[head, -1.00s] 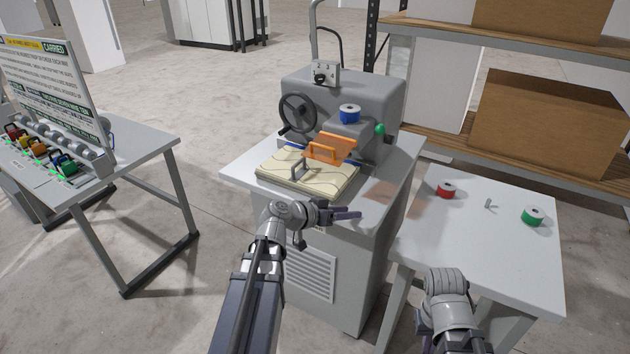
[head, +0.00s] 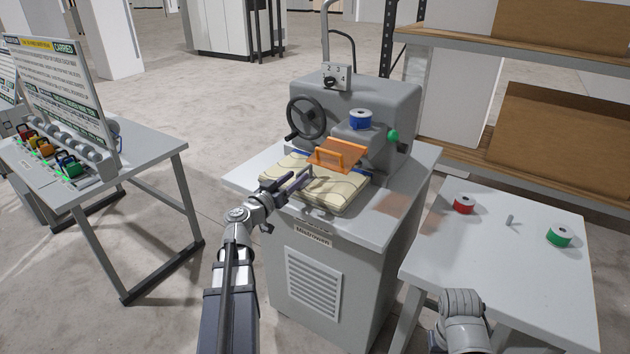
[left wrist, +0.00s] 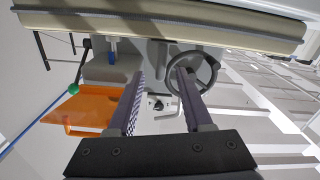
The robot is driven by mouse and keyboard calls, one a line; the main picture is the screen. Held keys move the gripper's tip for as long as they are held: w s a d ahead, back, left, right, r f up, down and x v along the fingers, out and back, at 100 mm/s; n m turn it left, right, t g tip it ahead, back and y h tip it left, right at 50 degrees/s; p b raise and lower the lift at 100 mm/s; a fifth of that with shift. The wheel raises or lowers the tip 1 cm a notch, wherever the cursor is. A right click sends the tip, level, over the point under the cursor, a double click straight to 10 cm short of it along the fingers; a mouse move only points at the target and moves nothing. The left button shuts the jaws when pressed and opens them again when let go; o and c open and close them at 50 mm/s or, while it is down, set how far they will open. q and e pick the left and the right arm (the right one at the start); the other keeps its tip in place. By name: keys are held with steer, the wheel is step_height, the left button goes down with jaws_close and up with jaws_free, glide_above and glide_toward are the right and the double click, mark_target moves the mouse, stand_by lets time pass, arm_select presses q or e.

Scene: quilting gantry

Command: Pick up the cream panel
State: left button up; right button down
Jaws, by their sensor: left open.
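The cream panel (head: 342,194) is a flat, quilted slab with a grey handle on top. It lies on the grey machine's table in front of the orange guard. In the left wrist view the panel (left wrist: 160,25) crosses the top as a thick, pale band. My left gripper (head: 298,181) is open at the panel's left front part, close to the handle; the head view does not settle whether they touch. Its two fingers (left wrist: 161,85) stand apart with nothing visibly held between them. Only part of my right arm shows at the lower right; its fingers are not visible.
The orange guard (head: 338,153), handwheel (head: 306,118) and blue spool (head: 360,119) are just behind the panel. A side table (head: 500,270) at right holds red (head: 464,204) and green (head: 559,236) spools. A table with a sign board (head: 62,90) stands at left.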

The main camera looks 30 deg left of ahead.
mark_target(309, 166)
arm_select(q)
steer(key=shift+w+d, duration=0.2)
steer(key=shift+w, duration=3.1)
steer(key=shift+s, duration=0.1)
steer(key=shift+c, duration=0.2)
jaws_close()
